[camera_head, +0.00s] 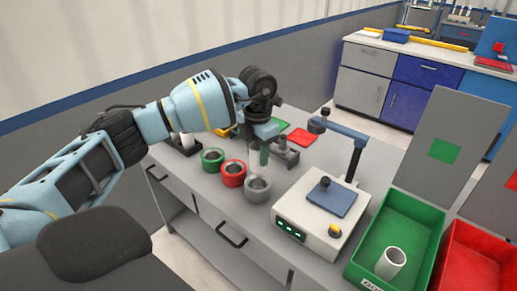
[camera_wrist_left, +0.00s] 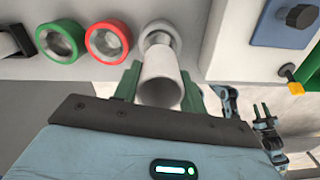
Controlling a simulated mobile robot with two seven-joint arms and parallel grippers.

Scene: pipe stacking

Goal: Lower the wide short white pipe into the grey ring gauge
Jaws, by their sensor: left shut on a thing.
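My left gripper (camera_head: 260,150) is shut on a white pipe, with a green finger on each side of it in the left wrist view (camera_wrist_left: 160,92). The pipe (camera_wrist_left: 161,75) hangs from the gripper, its far end in front of the grey ring gauge (camera_wrist_left: 160,36). In the head view the pipe (camera_head: 263,160) is partly hidden by the gripper, just above the grey ring gauge (camera_head: 257,189). I cannot tell whether its lower end touches the ring. Blue and dark parts at the right of the wrist view may be my right arm; its jaws are unclear.
A red ring (camera_head: 232,173) and a green ring (camera_head: 212,160) stand left of the grey one. A white device (camera_head: 318,222) with a blue plate and post stands close to its right. A green bin (camera_head: 412,222) holds another white pipe (camera_head: 390,263); a red bin (camera_head: 470,262) is beside it.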

